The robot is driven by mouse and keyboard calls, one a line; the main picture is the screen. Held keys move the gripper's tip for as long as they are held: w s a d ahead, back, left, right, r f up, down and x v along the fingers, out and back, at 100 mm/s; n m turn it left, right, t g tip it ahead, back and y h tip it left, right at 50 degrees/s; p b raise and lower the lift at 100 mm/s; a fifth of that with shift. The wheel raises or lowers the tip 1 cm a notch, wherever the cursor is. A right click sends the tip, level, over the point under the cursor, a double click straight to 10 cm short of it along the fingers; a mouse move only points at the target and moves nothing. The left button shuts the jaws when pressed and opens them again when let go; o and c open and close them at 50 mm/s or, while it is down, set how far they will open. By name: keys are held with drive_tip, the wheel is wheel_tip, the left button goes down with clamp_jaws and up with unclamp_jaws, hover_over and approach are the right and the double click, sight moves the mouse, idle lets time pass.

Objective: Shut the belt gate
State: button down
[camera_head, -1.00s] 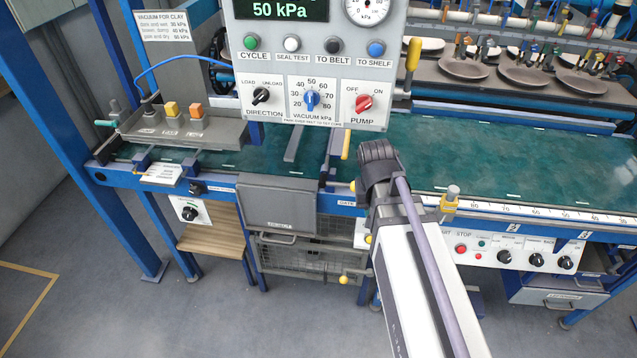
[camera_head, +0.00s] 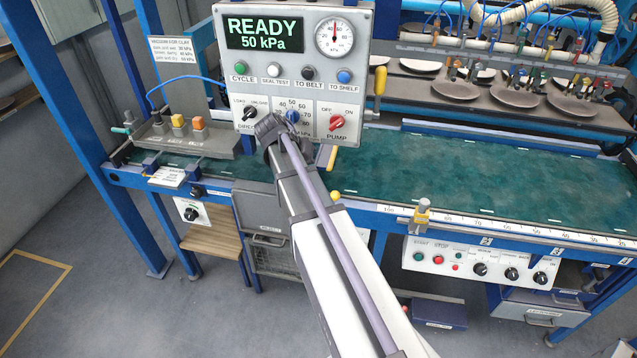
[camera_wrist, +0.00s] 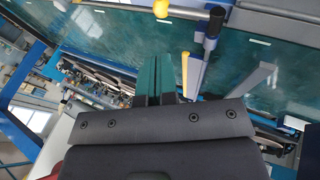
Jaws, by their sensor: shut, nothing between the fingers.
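A thin upright yellow bar (camera_head: 332,158) shows just below the control panel, over the green belt; I take it as part of the belt gate. The wrist view shows a yellow bar (camera_wrist: 185,72), a lever with a black grip (camera_wrist: 214,22) and a slanted grey bar (camera_wrist: 255,78) over the belt. I cannot tell which of these is the gate's moving part or how far it stands open. My gripper (camera_wrist: 156,60) has its teal fingers together and empty, left of the yellow bar. In the head view my wrist hides the fingers and part of the gate area.
The control panel (camera_head: 290,75) hangs close above my wrist. The green belt (camera_head: 460,185) runs clear to the right. A tray with coloured blocks (camera_head: 180,138) lies left. Plates (camera_head: 455,89) stand on the rack behind.

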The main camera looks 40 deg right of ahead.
sight(333, 195)
drive_tip(key=shift+b+x, duration=5.3)
drive_tip(key=shift+x, duration=1.35)
drive_tip(key=shift+s+a+f, duration=0.1)
drive_tip(key=shift+f, duration=0.05)
